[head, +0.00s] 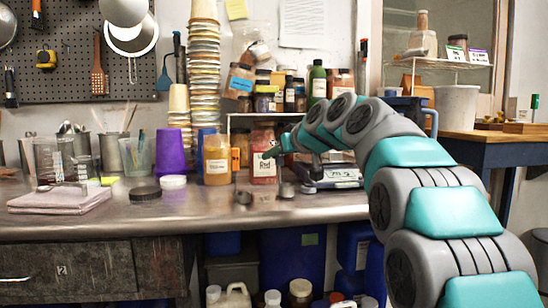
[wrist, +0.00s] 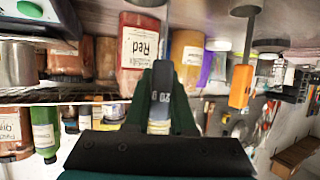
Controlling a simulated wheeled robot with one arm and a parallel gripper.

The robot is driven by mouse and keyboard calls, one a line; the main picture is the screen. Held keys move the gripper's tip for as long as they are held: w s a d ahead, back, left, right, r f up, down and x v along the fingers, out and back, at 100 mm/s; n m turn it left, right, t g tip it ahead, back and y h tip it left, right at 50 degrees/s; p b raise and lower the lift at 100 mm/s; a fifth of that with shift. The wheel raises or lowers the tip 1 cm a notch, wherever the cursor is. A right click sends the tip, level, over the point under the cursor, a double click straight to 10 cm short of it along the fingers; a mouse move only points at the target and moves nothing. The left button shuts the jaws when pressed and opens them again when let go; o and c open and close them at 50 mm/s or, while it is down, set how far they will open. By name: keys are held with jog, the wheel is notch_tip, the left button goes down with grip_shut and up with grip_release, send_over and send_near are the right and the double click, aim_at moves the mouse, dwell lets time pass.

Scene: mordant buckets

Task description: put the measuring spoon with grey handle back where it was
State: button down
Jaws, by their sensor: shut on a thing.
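My gripper (wrist: 162,98) is shut on the grey handle of a measuring spoon (wrist: 160,84). Dark green fingers lie on both sides of the handle, which shows small printed marks. A thin metal stem runs from it to the top edge of the wrist view, where the bowl is out of frame. In the head view my gripper (head: 274,152) is in front of a jar labelled Red, above the metal counter. A measuring spoon with an orange handle (wrist: 241,86) shows to the right in the wrist view, and also in the head view (head: 236,160).
The Red jar (head: 264,167) and an orange-brown jar (head: 217,160) stand behind. A scale (head: 332,177) is right of my gripper. A dark lid (head: 145,193), a white lid (head: 173,182) and a folded pink cloth (head: 60,198) lie left. The counter's front strip (head: 190,222) is clear.

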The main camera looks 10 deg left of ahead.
jog(key=shift+f, duration=0.2)
jog(key=shift+f, duration=0.15)
jog(key=c, duration=0.8)
grip_release()
jog(key=shift+o, duration=0.2)
jog(key=b+v, duration=0.1)
jog(key=v, duration=1.1)
